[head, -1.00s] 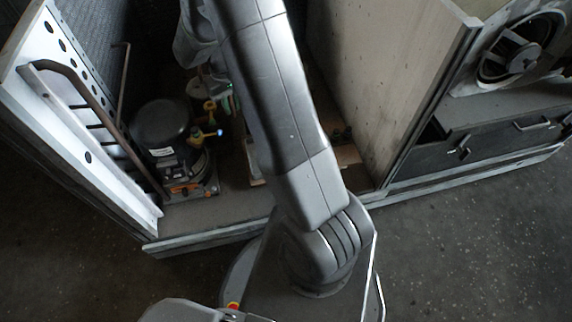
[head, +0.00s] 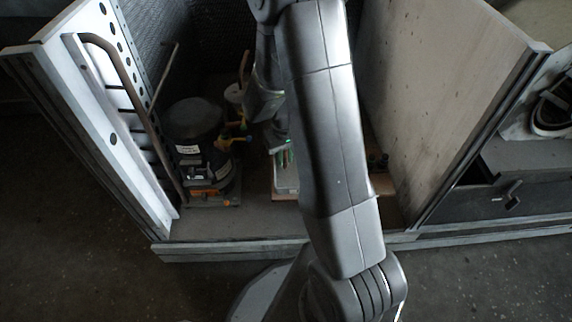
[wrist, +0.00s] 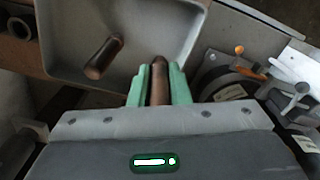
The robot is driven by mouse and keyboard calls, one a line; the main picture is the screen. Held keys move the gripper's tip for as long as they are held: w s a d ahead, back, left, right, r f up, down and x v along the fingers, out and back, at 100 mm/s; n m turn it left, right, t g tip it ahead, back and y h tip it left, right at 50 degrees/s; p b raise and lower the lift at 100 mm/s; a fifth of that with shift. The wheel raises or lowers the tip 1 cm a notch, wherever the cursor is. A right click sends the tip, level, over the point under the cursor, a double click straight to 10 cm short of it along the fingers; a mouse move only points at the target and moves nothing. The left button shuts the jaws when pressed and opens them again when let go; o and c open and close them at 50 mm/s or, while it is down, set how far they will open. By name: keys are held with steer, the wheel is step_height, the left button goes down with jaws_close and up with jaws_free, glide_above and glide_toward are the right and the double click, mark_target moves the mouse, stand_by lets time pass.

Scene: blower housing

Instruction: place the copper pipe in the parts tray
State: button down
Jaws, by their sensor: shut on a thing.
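My gripper (wrist: 158,72) has green fingers and is shut on a copper pipe (wrist: 158,84), whose rounded end shows between the fingertips in the wrist view. The pale parts tray (wrist: 180,25) lies just beyond the fingertips. Another brown, copper-coloured cylinder (wrist: 104,57) lies in the tray, left of the held pipe. In the head view, my gripper (head: 281,150) is partly hidden by my arm, over the tray (head: 286,185). The held pipe cannot be made out there, and I cannot tell its height above the tray.
A black compressor (head: 195,130) with orange and yellow valve handles stands left of the tray. A bent pipe (head: 118,62) runs along the white perforated side panel (head: 90,105). A tall pale panel (head: 440,90) stands to the right.

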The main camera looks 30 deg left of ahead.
mark_target(285, 164)
steer(key=shift+f+b, duration=0.4)
steer(key=shift+f, duration=1.1)
steer(key=shift+f, duration=0.15)
steer(key=c, duration=1.6)
jaws_free()
step_height(285, 164, up, 12)
steer(key=p, duration=0.3)
steer(key=shift+p, duration=0.4)
